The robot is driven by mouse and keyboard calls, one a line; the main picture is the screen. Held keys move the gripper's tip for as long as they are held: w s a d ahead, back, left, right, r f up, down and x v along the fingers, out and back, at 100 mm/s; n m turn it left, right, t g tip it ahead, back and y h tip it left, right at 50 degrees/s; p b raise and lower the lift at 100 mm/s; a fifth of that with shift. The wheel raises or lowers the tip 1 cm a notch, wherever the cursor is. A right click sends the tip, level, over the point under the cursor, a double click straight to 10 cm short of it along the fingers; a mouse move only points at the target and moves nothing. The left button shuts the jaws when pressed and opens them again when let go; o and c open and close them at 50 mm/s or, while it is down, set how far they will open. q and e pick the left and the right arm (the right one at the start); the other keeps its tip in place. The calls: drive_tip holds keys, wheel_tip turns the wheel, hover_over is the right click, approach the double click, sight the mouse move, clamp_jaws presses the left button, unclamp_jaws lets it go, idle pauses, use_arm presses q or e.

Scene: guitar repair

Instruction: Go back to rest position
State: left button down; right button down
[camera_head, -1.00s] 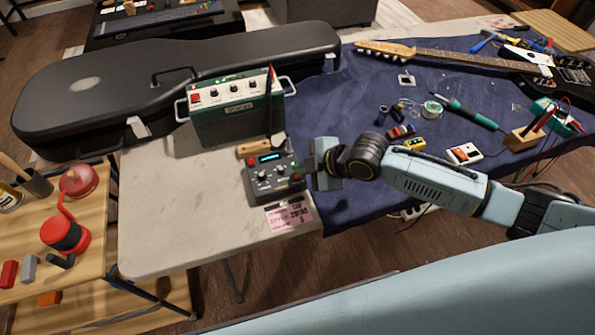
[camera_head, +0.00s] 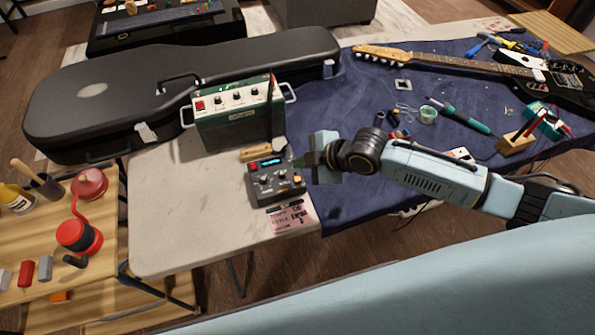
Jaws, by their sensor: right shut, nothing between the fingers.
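My right arm comes in from the right over the table. My right gripper (camera_head: 310,160) is shut and empty, just right of a small grey pedal box (camera_head: 275,184) with knobs and a lit display. I cannot tell whether it touches the box. My left gripper is not in view.
A green amplifier (camera_head: 236,115) stands behind the pedal box. A black guitar case (camera_head: 110,92) lies along the back left. A guitar (camera_head: 450,60), a soldering iron (camera_head: 462,117) and small parts lie on the blue cloth (camera_head: 345,200). The white table's front left (camera_head: 180,225) is clear.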

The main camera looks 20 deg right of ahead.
wheel_tip(320, 180, up, 2)
drive_tip(key=shift+r+p, duration=0.1)
drive_tip(key=shift+p, duration=0.7)
